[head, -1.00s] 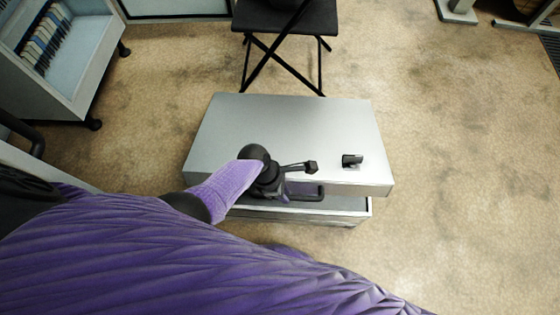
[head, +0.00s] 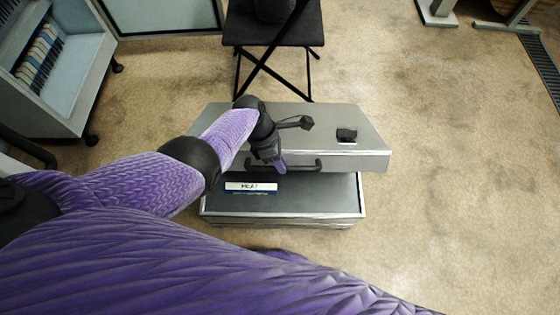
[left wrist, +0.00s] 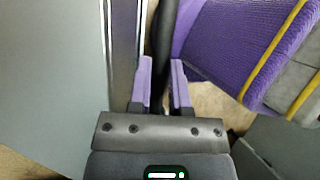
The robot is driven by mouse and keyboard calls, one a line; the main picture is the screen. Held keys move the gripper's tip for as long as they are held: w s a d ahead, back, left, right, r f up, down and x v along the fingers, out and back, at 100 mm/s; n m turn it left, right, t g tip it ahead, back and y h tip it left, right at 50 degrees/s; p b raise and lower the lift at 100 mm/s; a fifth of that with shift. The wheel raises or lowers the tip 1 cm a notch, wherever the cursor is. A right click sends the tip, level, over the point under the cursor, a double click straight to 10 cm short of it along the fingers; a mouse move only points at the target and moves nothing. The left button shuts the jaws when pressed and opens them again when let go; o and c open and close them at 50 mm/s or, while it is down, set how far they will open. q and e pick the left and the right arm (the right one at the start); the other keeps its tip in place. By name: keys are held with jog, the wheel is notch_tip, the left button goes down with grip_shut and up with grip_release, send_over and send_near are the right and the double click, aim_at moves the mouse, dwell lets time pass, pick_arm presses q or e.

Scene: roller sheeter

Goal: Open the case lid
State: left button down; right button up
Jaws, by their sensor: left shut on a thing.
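The silver case lid (head: 345,120) is partly raised, its front edge well above the case base (head: 345,219). My left gripper (head: 280,167) is shut on the black lid handle (head: 308,165) at the lid's front edge. In the left wrist view, the dark handle bar (left wrist: 163,45) runs between my purple fingers (left wrist: 161,85). A small black latch (head: 346,135) sits on the lid, right of the gripper. My right gripper is not in view.
A black folding stool (head: 272,30) stands just behind the case. A grey cart (head: 75,90) with a row of books or files stands at the far left. The carpet (head: 450,150) right of the case is clear.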

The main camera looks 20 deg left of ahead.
pick_arm(q)
jog(key=c, duration=0.6)
grip_release()
jog(key=shift+w+a, duration=0.1)
jog(key=shift+w, duration=0.2)
jog(key=shift+s, duration=0.1)
jog(key=p+v, duration=0.5)
jog(key=v, duration=0.5)
jog(key=shift+p, duration=0.35)
